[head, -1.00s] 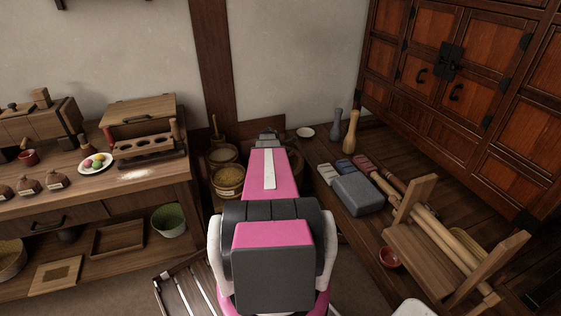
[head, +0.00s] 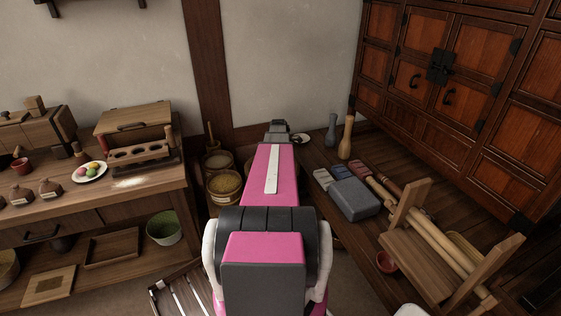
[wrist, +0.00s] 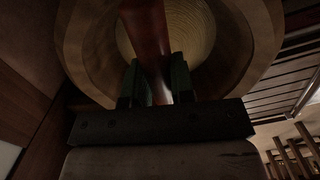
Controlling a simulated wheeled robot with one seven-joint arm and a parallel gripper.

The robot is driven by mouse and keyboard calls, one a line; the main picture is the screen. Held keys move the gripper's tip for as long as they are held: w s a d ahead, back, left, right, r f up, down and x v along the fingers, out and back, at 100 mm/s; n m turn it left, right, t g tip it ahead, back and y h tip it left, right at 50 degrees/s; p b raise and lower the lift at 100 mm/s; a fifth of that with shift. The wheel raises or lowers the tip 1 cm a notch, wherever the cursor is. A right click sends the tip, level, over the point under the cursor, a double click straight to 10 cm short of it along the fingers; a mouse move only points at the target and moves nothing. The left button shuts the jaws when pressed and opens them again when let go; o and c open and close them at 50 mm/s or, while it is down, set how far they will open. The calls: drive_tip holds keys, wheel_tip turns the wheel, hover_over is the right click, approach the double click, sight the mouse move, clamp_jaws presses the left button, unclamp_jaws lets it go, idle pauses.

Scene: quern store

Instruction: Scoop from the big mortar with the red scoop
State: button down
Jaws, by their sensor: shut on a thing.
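My gripper (wrist: 155,88) is shut on the red-brown handle of the red scoop (wrist: 147,28) in the wrist view. The scoop's handle runs up the picture, away from the fingers; its far end is out of the picture. Beyond it is a big round wooden vessel, apparently the big mortar (wrist: 84,45), with a thick rim and a pale, ringed inside. The scoop handle overlaps the vessel's opening; I cannot tell whether the scoop touches what is inside.
Two wooden tubs (head: 223,183) stand left of my arm. A left counter holds a rack (head: 140,153) and a plate (head: 89,172) of coloured balls.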

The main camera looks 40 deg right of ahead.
drive_tip(key=shift+r+y, duration=0.3)
drive_tip(key=shift+r, duration=1.4)
